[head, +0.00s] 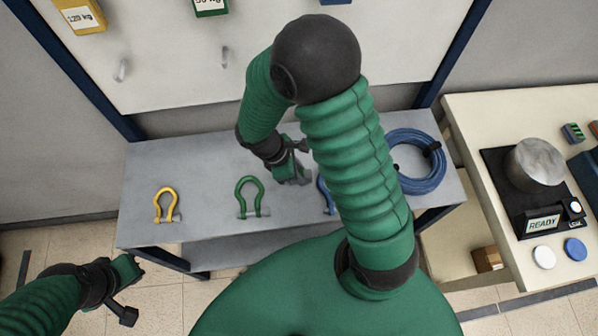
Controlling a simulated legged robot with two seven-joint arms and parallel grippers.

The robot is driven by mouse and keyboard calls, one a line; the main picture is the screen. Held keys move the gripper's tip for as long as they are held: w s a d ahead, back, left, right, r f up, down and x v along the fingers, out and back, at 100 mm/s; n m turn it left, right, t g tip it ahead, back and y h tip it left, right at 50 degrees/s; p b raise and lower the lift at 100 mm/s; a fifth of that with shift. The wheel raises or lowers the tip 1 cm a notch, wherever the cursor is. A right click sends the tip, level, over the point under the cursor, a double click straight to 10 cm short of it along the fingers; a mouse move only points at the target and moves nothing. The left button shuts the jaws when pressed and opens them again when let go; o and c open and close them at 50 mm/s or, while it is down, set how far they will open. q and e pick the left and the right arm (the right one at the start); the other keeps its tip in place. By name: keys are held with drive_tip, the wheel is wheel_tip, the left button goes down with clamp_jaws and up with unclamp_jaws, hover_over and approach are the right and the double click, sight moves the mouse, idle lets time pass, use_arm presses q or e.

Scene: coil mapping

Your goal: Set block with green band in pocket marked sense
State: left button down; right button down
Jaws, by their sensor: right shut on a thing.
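I cannot make out a block with a green band or a pocket marked sense. My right gripper (292,170) is over the grey bench (215,165), behind the green shackle (249,196). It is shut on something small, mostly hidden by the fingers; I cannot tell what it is. My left gripper (127,291) is low at the left, in front of the bench, with its fingers apart and nothing between them. A small dark block with green and red marks (573,132) lies on the cream table (480,125) at the right.
A yellow shackle (166,205), a partly hidden blue shackle (325,194) and a blue cable coil (424,180) are on the bench. A metal cylinder (537,163) stands on a black device reading READY (543,224). Weight-labelled blocks hang on the back panel.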

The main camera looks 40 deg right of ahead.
drive_tip(key=c, duration=1.1)
unclamp_jaws()
drive_tip(key=shift+d, duration=0.1)
